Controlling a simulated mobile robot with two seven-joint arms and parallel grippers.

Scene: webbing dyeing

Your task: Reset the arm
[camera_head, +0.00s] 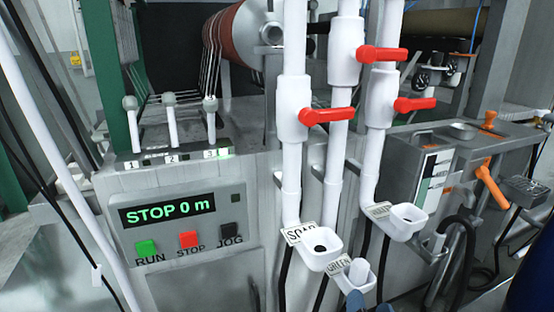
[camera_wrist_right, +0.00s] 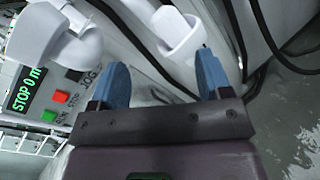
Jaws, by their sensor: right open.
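My right gripper (camera_head: 357,301) shows only as blue fingertips at the bottom edge of the head view, just below the white cup labelled GREEN (camera_head: 342,284). In the right wrist view my right gripper (camera_wrist_right: 162,80) is open, its two blue fingers wide apart. I see nothing held between them. A white cup (camera_wrist_right: 180,42) lies beyond the gap; I cannot tell whether a finger touches it. My right arm is mostly out of the head view. My left gripper is in neither view.
A control panel (camera_head: 183,217) reads STOP 0 m above RUN, STOP and JOG buttons. White pipes carry red valve handles (camera_head: 326,117). A SOAP cup (camera_head: 320,259) and another labelled cup (camera_head: 403,222) flank the GREEN one. Black hoses (camera_head: 463,245) hang at the right.

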